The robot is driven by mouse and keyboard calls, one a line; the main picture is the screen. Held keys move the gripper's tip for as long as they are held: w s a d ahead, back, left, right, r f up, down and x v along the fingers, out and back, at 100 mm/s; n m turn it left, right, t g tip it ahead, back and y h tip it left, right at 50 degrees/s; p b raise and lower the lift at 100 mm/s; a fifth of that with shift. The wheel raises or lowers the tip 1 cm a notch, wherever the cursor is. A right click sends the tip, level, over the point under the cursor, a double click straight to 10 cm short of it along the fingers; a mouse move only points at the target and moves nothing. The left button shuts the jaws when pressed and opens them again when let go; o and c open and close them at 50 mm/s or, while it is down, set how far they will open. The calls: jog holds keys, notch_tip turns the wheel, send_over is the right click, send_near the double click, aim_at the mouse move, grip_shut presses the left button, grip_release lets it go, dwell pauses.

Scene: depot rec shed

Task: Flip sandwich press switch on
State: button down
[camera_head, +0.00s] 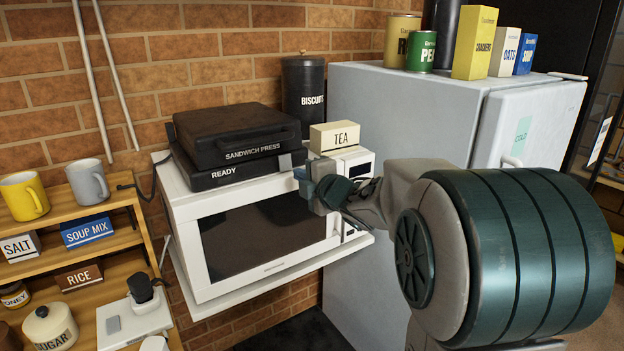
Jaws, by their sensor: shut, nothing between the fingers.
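The black sandwich press (232,133) sits with its lid down on top of the white microwave (192,222). Its lower front face reads "READY". A small grey piece, which looks like the switch (285,162), shows at the right end of that face. Its on or off position is too small to tell. My gripper (300,174) is shut and empty. Its tips are just right of and slightly below that piece, in front of the microwave's upper edge. I cannot tell whether they touch the press.
A TEA box (334,138) stands on the microwave right of the press, with a BISCUITS canister (303,88) behind. The grey fridge (400,105) is to the right, with cans and boxes on top. A wooden shelf (120,238) with mugs stands left.

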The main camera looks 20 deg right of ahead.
aim_at(287, 168)
jog(key=shift+p+x, duration=0.5)
jog(key=shift+x, duration=1.65)
jog(key=shift+f, duration=0.1)
jog(key=shift+w+b, duration=0.2)
jog(key=shift+b, duration=0.9)
jog(key=shift+s, duration=0.1)
